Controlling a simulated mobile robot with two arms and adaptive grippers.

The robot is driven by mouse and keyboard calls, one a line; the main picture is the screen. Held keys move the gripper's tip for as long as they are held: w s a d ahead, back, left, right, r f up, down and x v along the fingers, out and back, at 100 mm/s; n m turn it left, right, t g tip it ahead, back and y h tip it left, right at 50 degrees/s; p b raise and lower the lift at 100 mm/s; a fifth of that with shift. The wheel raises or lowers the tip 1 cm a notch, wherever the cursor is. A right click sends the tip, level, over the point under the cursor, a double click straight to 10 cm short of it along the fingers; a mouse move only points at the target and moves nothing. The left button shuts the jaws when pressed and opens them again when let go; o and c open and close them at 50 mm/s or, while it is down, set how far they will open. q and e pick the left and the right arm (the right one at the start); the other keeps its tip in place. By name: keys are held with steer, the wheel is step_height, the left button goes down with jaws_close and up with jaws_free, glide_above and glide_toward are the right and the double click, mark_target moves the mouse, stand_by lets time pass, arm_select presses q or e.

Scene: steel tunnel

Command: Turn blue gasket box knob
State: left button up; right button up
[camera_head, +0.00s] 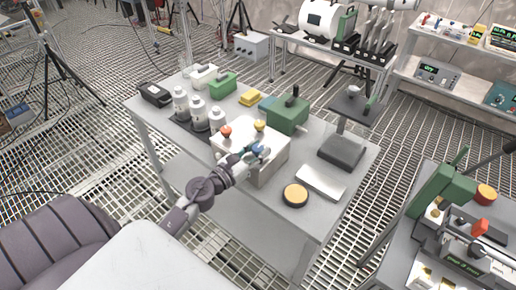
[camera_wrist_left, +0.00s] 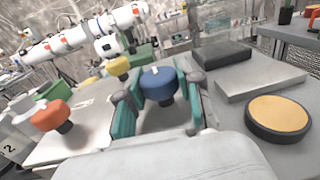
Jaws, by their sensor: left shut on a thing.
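The pale gasket box (camera_head: 268,172) stands on the grey table, with orange, yellow and blue knobs on its top. The blue knob (camera_head: 264,151) is partly hidden by my gripper in the head view. In the left wrist view the blue knob (camera_wrist_left: 158,84) sits between the teal fingers. My left gripper (camera_head: 257,154) is shut on it from the near side. The orange knob (camera_wrist_left: 50,115) and yellow knob (camera_wrist_left: 118,66) stand free beside it. My right gripper is not in view.
White bottles (camera_head: 199,112) stand left of the box and a green case (camera_head: 288,112) behind it. A round orange-topped disc (camera_head: 295,195) and a flat silver slab (camera_head: 321,182) lie to the right. A dark-based stand (camera_head: 341,152) is at the right edge.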

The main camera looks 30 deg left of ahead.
arm_select(q)
steer(key=n+y+p, duration=0.1)
steer(key=n+y, duration=0.1)
steer(key=y, duration=0.1)
steer(key=shift+r+p, duration=0.2)
steer(key=shift+p, duration=0.2)
steer(key=n+y+p, duration=0.1)
steer(key=y, duration=0.1)
steer(key=shift+f+n+y, duration=0.1)
steer(key=shift+n+y, duration=0.2)
steer(key=shift+n, duration=0.1)
steer(key=n+g+y, duration=0.1)
steer(key=n+y, duration=0.1)
steer(key=y, duration=0.1)
steer(key=shift+d+f+y, duration=0.1)
steer(key=shift+y, duration=0.2)
steer(key=shift+n+g+y, duration=1)
steer(key=shift+n+y, duration=0.5)
steer(key=shift+y, duration=0.5)
steer(key=o, duration=1.2)
